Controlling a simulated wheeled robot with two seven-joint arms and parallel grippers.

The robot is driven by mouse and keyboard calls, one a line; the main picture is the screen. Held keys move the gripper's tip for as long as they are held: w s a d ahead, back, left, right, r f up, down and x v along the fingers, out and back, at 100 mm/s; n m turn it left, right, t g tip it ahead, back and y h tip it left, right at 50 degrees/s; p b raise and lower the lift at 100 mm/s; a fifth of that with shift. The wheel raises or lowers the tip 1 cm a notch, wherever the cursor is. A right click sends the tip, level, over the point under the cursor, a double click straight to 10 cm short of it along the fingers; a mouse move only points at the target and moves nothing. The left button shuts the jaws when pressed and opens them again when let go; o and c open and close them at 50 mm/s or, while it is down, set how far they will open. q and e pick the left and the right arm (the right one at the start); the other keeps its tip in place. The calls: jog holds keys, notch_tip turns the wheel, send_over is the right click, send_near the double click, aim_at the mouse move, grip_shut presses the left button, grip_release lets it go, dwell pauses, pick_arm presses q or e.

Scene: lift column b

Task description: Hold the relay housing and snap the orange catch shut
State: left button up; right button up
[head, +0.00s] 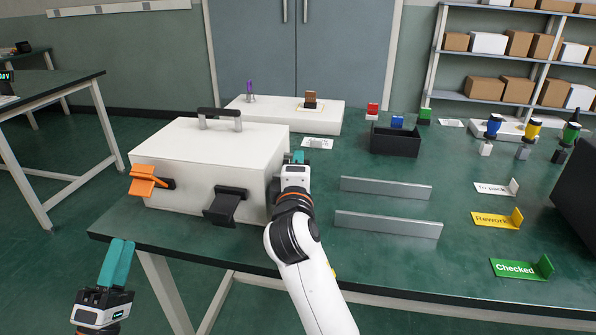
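The relay housing is a large white box (205,160) with a black-and-grey top handle, on the left of the green bench. The orange catch (146,181) is on its front face at the left; its lever sticks outward, away from the face. My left gripper (121,248) is low at the left, in front of the bench and below the orange catch, apart from it. Its teal fingers look together with nothing between them. My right gripper (298,157) is at the housing's right side, close to it; its fingers are mostly hidden, and contact is unclear.
A black catch (225,205) juts from the housing's front, right of the orange one. Two metal rails (386,188) lie right of my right arm.

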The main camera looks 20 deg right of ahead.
grip_shut()
jog(key=shift+f, duration=0.15)
dwell(1.7)
